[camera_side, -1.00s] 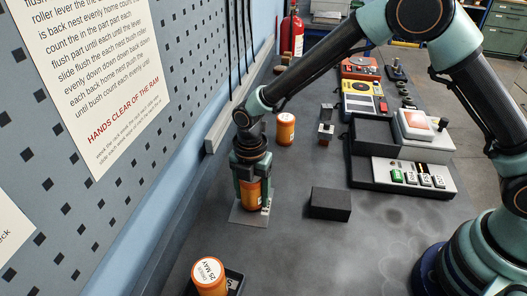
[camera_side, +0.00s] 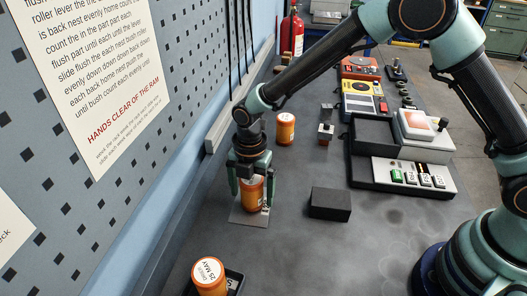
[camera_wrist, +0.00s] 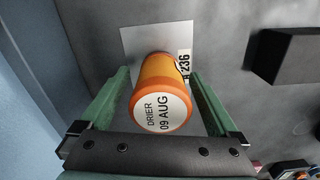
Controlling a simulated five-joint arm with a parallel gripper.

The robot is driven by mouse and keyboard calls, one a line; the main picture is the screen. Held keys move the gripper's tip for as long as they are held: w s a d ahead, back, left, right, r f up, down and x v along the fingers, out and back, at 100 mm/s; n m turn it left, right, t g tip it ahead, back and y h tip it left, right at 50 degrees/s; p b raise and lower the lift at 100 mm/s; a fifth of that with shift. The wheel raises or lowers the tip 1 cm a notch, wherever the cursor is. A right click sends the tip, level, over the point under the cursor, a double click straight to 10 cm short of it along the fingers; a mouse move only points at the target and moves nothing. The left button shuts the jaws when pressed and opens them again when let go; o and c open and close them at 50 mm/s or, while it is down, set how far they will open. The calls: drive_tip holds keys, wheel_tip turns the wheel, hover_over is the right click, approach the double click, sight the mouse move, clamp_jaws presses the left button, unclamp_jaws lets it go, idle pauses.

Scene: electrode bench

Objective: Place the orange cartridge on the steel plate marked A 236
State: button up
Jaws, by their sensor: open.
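An orange cartridge (camera_side: 252,195) stands upright on a steel plate (camera_side: 240,215); its white cap (camera_wrist: 163,112) reads "DRIER 09 AUG". The plate's bare part also shows in the wrist view (camera_wrist: 142,39). The plate's label (camera_wrist: 185,66) shows "236"; its letter is not clear to me. My gripper (camera_side: 251,188) is open around the cartridge, with one finger on each side. In the wrist view there are gaps between the cartridge and both green fingers (camera_wrist: 158,85).
Another orange cartridge (camera_side: 285,128) stands farther back. One marked 25 MAY (camera_side: 208,272) stands in a dark tray (camera_side: 236,284) at the front. A black block (camera_side: 330,203) lies to the right of the plate. A device with buttons (camera_side: 405,178) is farther right.

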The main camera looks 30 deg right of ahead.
wheel_tip(320, 180, up, 11)
drive_tip(key=s+d+r+m+t, duration=0.2)
drive_tip(key=s+d+r+m, duration=0.4)
drive_tip(key=d+m, duration=0.4)
drive_tip(key=s+d+r+m+t, duration=0.3)
drive_tip(key=s+d+r+m, duration=0.3)
drive_tip(key=d+m, duration=0.5)
drive_tip(key=m, duration=0.4)
drive_tip(key=shift+s+t, duration=0.25)
drive_tip(key=shift+t, duration=0.05)
